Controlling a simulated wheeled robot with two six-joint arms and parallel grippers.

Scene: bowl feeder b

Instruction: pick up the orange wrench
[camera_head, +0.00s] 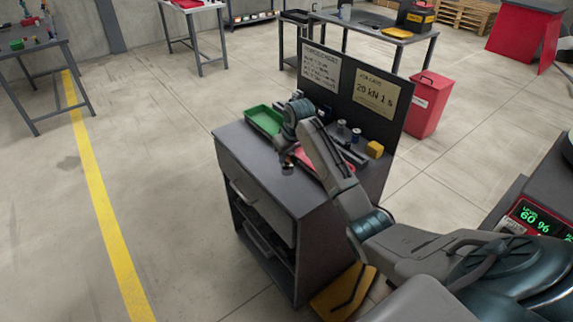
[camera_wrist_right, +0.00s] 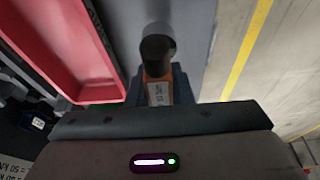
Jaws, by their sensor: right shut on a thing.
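My right gripper (camera_head: 287,162) is over the front part of the dark workbench cabinet top (camera_head: 232,137). In the right wrist view the right gripper (camera_wrist_right: 158,98) is shut on an orange piece with a white label and a dark round end, which I take to be the orange wrench (camera_wrist_right: 157,76). Its dark end points away from the jaws, and the rest of it is hidden by the fingers. In the head view the arm hides most of it. I cannot tell whether it is clear of the top. My left gripper is not in view.
A red tray (camera_wrist_right: 85,45) lies beside the gripper. A green tray (camera_head: 264,119) is at the back left of the top, and a yellow block (camera_head: 375,149) at the right. A dark panel with signs (camera_head: 350,85) stands behind. A red bin (camera_head: 430,104) stands beyond.

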